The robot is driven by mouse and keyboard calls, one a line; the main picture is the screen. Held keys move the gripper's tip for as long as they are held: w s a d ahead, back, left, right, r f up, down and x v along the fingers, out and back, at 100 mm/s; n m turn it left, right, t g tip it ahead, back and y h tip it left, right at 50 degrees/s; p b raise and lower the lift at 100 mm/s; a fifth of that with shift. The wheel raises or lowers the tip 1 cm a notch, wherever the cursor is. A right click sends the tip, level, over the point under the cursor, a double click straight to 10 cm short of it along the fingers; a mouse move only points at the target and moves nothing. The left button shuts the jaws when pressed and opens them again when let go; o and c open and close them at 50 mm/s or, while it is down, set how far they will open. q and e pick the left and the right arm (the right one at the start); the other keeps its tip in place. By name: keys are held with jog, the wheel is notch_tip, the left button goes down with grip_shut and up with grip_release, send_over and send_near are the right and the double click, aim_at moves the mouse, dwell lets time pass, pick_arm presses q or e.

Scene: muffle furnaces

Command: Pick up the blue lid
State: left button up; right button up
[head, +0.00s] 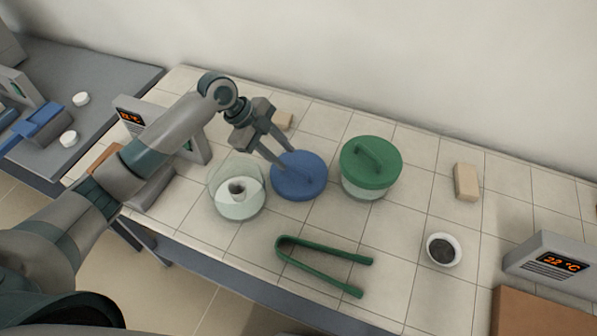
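The blue lid (306,183) is a round disc on the tiled table, between an open glass jar and a green-lidded jar. My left gripper (287,160) reaches down from the upper left, with its fingertips at the lid's upper left part. A gap shows between the two fingers, so it looks open. The fingers hide part of the lid top, and I cannot make out its handle or whether they touch it. My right gripper is not in view.
A jar with a green lid (378,168) stands close right of the blue lid. Green tongs (318,266) lie in front. A white bowl with dark contents (443,250), a tan block (466,182) and a 22 °C furnace unit (556,262) are to the right.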

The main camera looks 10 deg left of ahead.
aim_at(294, 167)
pick_arm(q)
jog(key=shift+s+d+f+p, duration=0.15)
jog(key=shift+d+f+p, duration=0.3)
jog(key=shift+p, duration=0.1)
jog(key=p+x, duration=0.1)
jog(key=x, duration=0.2)
jog(key=shift+s, duration=0.2)
jog(key=shift+w+d+f, duration=0.1)
jog(key=shift+d+f, duration=0.15)
jog(key=shift+f, duration=0.15)
grip_shut()
